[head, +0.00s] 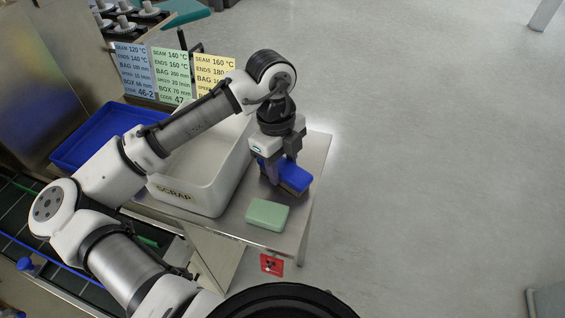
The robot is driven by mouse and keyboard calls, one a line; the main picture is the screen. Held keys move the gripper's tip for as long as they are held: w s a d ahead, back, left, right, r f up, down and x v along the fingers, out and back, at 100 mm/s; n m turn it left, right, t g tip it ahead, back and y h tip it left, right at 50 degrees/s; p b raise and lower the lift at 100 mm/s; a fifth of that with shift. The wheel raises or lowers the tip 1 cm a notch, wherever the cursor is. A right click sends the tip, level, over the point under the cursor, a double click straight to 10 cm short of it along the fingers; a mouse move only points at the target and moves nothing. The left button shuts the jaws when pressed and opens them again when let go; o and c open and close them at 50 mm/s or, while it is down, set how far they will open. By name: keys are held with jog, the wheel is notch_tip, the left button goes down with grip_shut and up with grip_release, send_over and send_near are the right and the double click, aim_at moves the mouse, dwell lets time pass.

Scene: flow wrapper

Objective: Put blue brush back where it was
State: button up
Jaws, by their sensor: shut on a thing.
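The blue brush (294,178) is at the right side of the small steel table, with a brownish underside showing along its lower edge. My gripper (279,172) points down over it and is shut on it. The fingers and part of the brush's left side hide each other. I cannot tell whether the brush touches the table top or is slightly above it.
A green block (267,214) lies on the steel table (237,222) in front of the brush. A white bin marked SCRAP (185,197) stands to the left. A blue tray (88,150) is further left. Coloured cards (172,73) stand behind. Open floor lies right.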

jog(key=o, duration=0.9)
jog(key=shift+f, duration=0.1)
jog(key=r, duration=0.8)
jog(key=w+a+r, duration=0.1)
jog(key=r, duration=0.3)
jog(key=shift+r, duration=0.1)
